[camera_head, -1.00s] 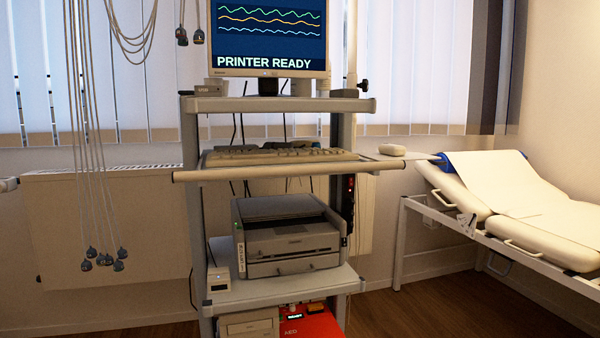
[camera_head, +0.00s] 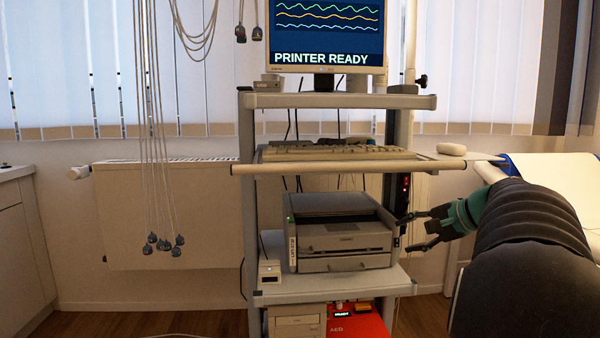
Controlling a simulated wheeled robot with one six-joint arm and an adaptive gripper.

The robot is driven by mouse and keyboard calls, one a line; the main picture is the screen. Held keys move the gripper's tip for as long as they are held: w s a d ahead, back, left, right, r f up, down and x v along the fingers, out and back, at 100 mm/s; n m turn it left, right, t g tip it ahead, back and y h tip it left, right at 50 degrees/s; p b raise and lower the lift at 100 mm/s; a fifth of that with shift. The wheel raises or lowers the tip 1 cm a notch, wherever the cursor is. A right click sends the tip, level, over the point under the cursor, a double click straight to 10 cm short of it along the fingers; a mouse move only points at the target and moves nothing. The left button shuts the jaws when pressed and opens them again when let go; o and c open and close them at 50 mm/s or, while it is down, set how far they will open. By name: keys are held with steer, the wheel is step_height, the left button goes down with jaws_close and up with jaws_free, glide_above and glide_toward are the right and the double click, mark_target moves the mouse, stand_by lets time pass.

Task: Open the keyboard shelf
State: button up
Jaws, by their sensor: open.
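The keyboard shelf (camera_head: 300,169) is a pale tray with a long rounded front bar, on the grey cart below the monitor. A beige keyboard (camera_head: 320,151) lies on it. A white mouse (camera_head: 452,149) rests at its right end. How far the shelf is drawn out is hard to tell from the front. My gripper (camera_head: 409,233) is at the right of the cart, lower than the shelf and near the printer's right side. Its two dark fingers are spread and point left, with nothing seen between them. It appears apart from the shelf.
A printer (camera_head: 335,238) stands on the cart's lower shelf (camera_head: 330,288), with a red AED box (camera_head: 358,325) below. The monitor (camera_head: 326,35) is on top. Cables with sensor ends (camera_head: 163,245) hang at left. An examination bed (camera_head: 565,175) is behind my arm.

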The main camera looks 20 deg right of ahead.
step_height(320, 180, up, 10)
steer(key=w+t+y, duration=0.2)
steer(key=t, duration=0.1)
steer(key=n+y, duration=0.1)
steer(key=y, duration=0.1)
glide_toward(352, 167)
steer(key=x, duration=1.1)
steer(key=shift+w+a, duration=0.15)
steer(key=shift+w, duration=0.05)
jaws_close()
